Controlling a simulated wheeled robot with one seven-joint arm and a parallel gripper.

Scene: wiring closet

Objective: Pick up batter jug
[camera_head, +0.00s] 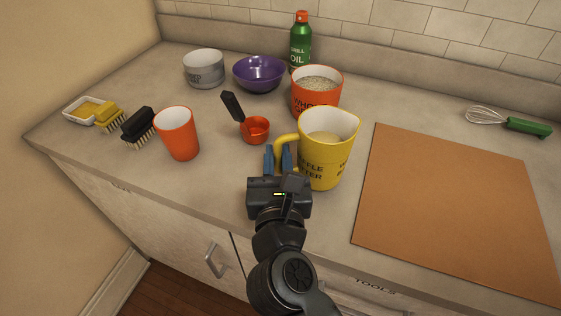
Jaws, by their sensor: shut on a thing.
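The batter jug (330,150) is yellow with dark lettering and pale batter inside. It is upright on or just above the counter; I cannot tell which. Its handle is on the left side. My gripper (279,158) is at the handle, with its blue fingers on either side of it, shut on the handle. The lower part of the handle is partly hidden by the gripper.
An orange lettered tub (314,103) stands close behind the jug. A red measuring cup (254,131), an orange cup (177,134) and brushes (138,126) are to the left. A brown board (450,205) lies to the right, with a whisk (510,122) behind.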

